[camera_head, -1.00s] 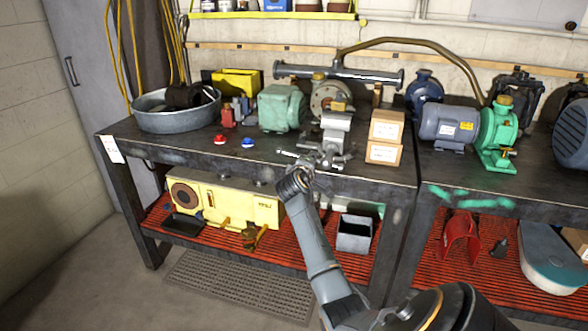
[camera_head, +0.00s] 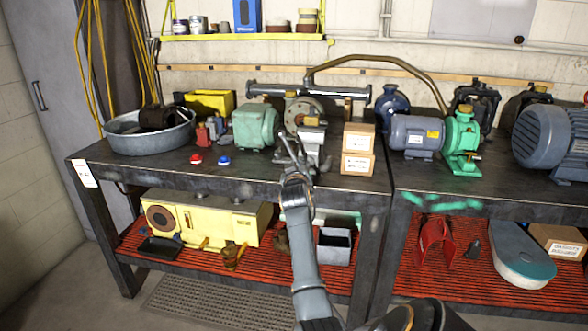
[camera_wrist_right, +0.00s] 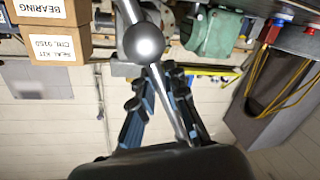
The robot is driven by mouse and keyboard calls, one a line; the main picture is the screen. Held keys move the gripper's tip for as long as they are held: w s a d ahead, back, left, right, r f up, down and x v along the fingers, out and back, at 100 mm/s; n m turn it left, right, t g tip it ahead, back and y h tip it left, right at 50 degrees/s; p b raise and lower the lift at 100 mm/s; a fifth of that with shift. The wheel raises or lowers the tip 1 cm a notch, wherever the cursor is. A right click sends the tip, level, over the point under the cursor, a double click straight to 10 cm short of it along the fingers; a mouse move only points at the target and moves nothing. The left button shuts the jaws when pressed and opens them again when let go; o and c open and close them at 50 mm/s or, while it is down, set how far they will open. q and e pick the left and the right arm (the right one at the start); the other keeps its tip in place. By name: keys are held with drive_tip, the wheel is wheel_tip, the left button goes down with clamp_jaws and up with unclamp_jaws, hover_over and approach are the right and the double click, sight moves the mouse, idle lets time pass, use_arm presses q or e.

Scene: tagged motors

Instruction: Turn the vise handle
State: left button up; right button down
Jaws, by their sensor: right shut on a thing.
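The grey vise (camera_head: 313,141) stands at the front edge of the dark workbench (camera_head: 235,178), partly hidden behind my right gripper. My right gripper (camera_head: 293,150) reaches up from below to the vise's front and is shut on the vise handle. In the right wrist view, the handle (camera_wrist_right: 144,42) is a shiny bar with a round ball end. It runs down between the dark fingers of my right gripper (camera_wrist_right: 158,88). The bar stands steeply tilted there. The exact contact of the fingers with the bar is partly hidden. My left gripper is not in view.
Two cardboard boxes (camera_head: 357,150) stand right of the vise, and a green motor housing (camera_head: 255,127) stands left. A red button (camera_head: 196,159) and a blue button (camera_head: 224,160) lie on the open bench top. A yellow machine (camera_head: 208,215) sits on the shelf below.

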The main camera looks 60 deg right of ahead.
drive_tip(key=m, duration=0.1)
drive_tip(key=s+m, duration=0.1)
drive_tip(key=m, duration=0.2)
drive_tip(key=shift+s+d+f+t+b, duration=0.2)
drive_tip(key=shift+s+f+t+b, duration=0.05)
drive_tip(key=shift+f+t+b, duration=0.1)
drive_tip(key=m, duration=0.1)
drive_tip(key=s+m+h, duration=0.1)
drive_tip(key=m, duration=0.3)
drive_tip(key=shift+s+d+f+b, duration=0.15)
drive_tip(key=shift+s+d+b, duration=0.15)
drive_tip(key=shift+b, duration=0.1)
drive_tip(key=m, duration=0.1)
drive_tip(key=m+h, duration=0.1)
drive_tip(key=m, duration=0.1)
drive_tip(key=s+f+m+b, duration=0.1)
drive_tip(key=shift+s+d+m, duration=0.1)
drive_tip(key=shift+d+m, duration=0.2)
drive_tip(key=shift+m, duration=0.1)
drive_tip(key=shift+s+d+f+m+h+b, duration=0.1)
drive_tip(key=shift+s+f+m+h+b, duration=0.1)
drive_tip(key=shift+m, duration=0.65)
drive_tip(key=shift+s+f+m+h+b, duration=0.1)
drive_tip(key=shift+f+m+h+b, duration=0.1)
drive_tip(key=shift+m, duration=0.6)
drive_tip(key=shift+s+d+f+m+h+b, duration=0.1)
drive_tip(key=shift+s+f+m+h, duration=0.1)
drive_tip(key=shift+m, duration=0.65)
drive_tip(key=shift+g, duration=0.45)
